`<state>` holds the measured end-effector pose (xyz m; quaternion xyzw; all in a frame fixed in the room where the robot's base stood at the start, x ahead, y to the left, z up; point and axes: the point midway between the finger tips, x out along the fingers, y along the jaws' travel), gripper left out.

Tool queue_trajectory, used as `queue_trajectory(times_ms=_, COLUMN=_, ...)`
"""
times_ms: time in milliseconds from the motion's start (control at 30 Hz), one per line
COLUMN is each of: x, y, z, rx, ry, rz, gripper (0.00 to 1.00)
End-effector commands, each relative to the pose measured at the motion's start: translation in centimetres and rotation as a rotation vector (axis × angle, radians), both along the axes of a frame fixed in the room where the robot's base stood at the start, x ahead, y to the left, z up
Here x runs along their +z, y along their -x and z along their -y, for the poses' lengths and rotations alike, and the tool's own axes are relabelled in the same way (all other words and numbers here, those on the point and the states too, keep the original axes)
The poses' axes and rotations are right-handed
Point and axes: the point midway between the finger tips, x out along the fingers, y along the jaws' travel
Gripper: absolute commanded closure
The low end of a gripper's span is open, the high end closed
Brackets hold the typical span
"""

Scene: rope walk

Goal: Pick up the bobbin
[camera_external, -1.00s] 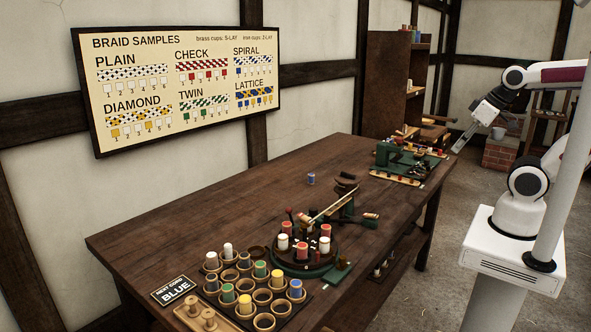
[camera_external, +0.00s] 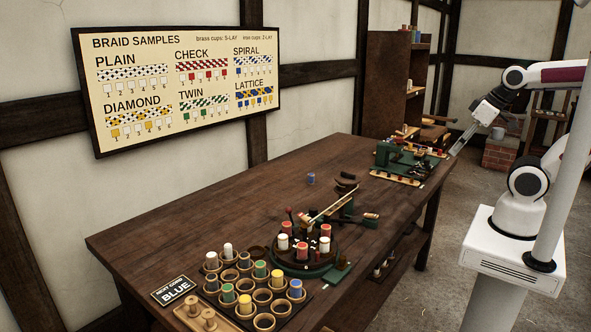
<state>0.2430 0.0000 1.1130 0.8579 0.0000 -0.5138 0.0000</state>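A small blue bobbin (camera_external: 311,178) stands alone on the dark wooden table (camera_external: 190,222), near its far side. Another blue bobbin (camera_external: 296,289) sits in a cup of the bobbin tray (camera_external: 281,322) at the front. More bobbins in white, green and yellow sit in other cups, and some cups are empty. My gripper (camera_external: 456,152) hangs in the air at the right, by the table's far right end and well away from the bobbins. Its long thin fingers point down and left. I see nothing between them, but their gap is too small to judge.
A round braiding stand (camera_external: 305,268) with red and white bobbins stands beside the tray, with a wooden arm above it. A green machine (camera_external: 389,153) stands at the far right end. The table's left middle is clear.

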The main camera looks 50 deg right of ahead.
Motion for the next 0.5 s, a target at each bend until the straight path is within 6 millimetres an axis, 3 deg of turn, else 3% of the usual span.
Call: queue_trajectory(times_ms=500, x=0.19, y=-0.82, z=0.03, rx=-0.001, ry=0.000, rz=0.007, gripper=0.59)
